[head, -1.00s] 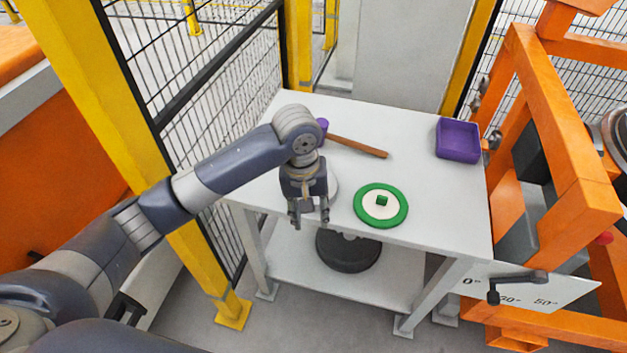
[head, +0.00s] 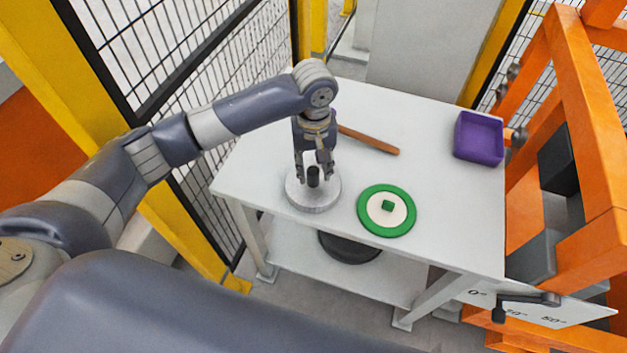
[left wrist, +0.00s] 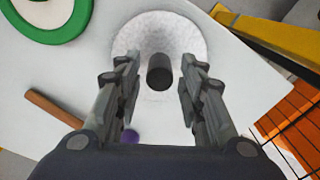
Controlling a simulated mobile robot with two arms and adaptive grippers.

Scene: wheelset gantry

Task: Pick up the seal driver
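The likely seal driver is a round silver-grey disc (head: 314,204) with a short dark upright post (head: 313,177). It lies on the white table (head: 440,215) near its front left. My left gripper (head: 313,168) points down over it, open. In the left wrist view, the pale disc (left wrist: 160,25) lies beyond the fingers and the dark post (left wrist: 160,72) shows between the two spread fingers, with gaps on both sides. I see no finger touching the post. My right gripper is not in view.
A green ring (head: 366,222) with a white centre and green block lies right of the disc. A wooden handle (head: 370,139) lies behind. A purple tray (head: 480,155) stands at the back right. A black round thing (head: 350,248) is on the lower shelf. An orange frame (head: 590,130) borders the right.

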